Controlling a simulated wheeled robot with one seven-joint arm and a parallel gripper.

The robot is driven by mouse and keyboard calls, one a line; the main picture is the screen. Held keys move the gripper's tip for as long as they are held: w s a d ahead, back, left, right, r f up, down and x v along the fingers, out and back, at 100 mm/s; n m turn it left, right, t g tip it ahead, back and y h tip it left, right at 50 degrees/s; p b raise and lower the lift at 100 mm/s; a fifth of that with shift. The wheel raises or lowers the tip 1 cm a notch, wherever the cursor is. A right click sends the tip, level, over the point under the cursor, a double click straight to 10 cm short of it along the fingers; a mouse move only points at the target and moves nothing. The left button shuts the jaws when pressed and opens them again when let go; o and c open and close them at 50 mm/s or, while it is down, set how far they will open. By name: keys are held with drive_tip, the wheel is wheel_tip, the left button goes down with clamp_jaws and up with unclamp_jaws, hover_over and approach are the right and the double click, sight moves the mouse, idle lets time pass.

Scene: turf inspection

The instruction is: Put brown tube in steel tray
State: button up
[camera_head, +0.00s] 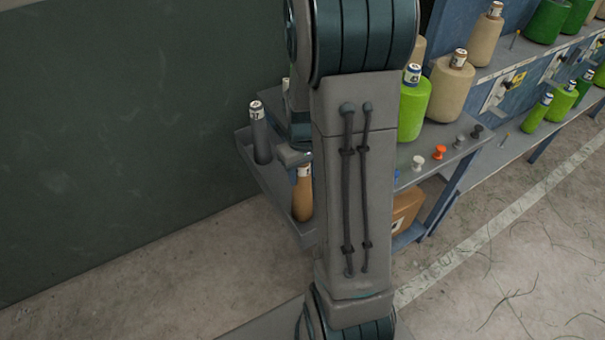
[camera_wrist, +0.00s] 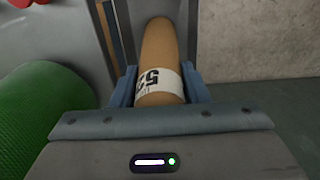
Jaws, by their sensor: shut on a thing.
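The brown tube (camera_head: 303,200) is upright, with a white label near its top, partly hidden by my arm in the head view. In the wrist view the brown tube (camera_wrist: 162,45) sits between the blue fingers of my gripper (camera_wrist: 160,88), which is shut on it near the label. My gripper (camera_head: 296,158) is mostly hidden behind my arm in the head view. The grey steel tray (camera_head: 273,184) is at the left end of the bench, and the tube's lower end is over or in it. I cannot tell whether the tube touches the tray floor.
A dark grey tube (camera_head: 261,138) stands in the tray's back left. A lime green bottle (camera_head: 413,108) and a tan bottle (camera_head: 451,88) stand on the bench to the right. A large green object (camera_wrist: 45,120) is close on the left in the wrist view. A dark wall (camera_head: 120,130) is at left.

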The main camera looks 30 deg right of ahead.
drive_tip(key=shift+f, duration=0.5)
drive_tip(key=shift+f, duration=0.15)
drive_tip(key=o, duration=1.2)
